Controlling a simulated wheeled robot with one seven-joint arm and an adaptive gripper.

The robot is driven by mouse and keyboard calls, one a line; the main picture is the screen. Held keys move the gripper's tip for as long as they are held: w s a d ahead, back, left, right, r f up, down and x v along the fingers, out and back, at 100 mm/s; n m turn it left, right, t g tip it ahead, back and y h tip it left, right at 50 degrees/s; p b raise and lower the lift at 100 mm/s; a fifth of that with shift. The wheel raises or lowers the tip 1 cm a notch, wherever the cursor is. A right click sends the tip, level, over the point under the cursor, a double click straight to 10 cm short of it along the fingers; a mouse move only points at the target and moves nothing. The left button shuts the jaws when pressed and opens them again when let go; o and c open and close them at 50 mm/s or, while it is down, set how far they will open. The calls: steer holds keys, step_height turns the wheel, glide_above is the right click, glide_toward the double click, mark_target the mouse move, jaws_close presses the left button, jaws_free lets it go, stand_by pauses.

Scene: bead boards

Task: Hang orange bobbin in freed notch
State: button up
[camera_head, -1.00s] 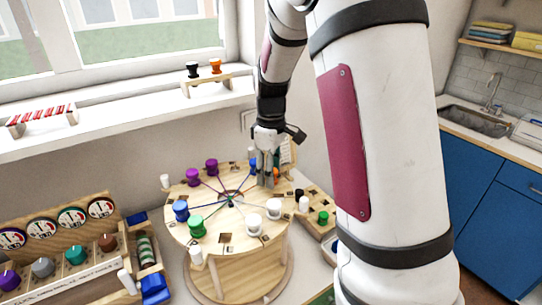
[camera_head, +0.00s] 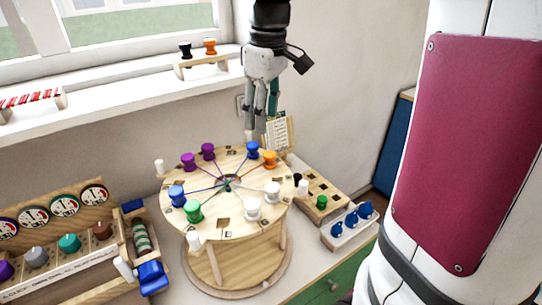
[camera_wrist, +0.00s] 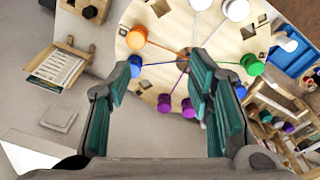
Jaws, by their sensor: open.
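An orange bobbin (camera_head: 268,158) sits at the rim of the round wooden bead board (camera_head: 222,236), at the back right, beside a blue bobbin (camera_head: 253,149). The orange bobbin also shows in the wrist view (camera_wrist: 136,37), with an orange thread running from it toward the board's centre. Whether it is fully seated in its notch is too small to tell. My gripper (camera_head: 262,122) is open and empty, above and behind the board's back edge, apart from the bobbin. Its teal-padded fingers (camera_wrist: 165,78) are spread in the wrist view. Purple, green and white bobbins stand around the rim.
Another orange bobbin (camera_head: 210,46) and a black one (camera_head: 185,49) hang on a small stand on the windowsill. A pattern card (camera_head: 280,135) stands behind the board. A wooden tray (camera_head: 322,190) and a blue-knobbed box (camera_head: 350,225) lie right; a dial rack (camera_head: 60,235) stands left.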

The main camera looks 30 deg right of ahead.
steer(key=s+a+m+t, duration=0.2)
steer(key=s+a, duration=0.3)
steer(key=s, duration=0.3)
steer(key=s+a+m+t, duration=0.2)
steer(key=s+a+m, duration=0.1)
steer(key=s, duration=0.6)
steer(key=shift+s+a, duration=0.3)
steer(key=shift+a, duration=0.6)
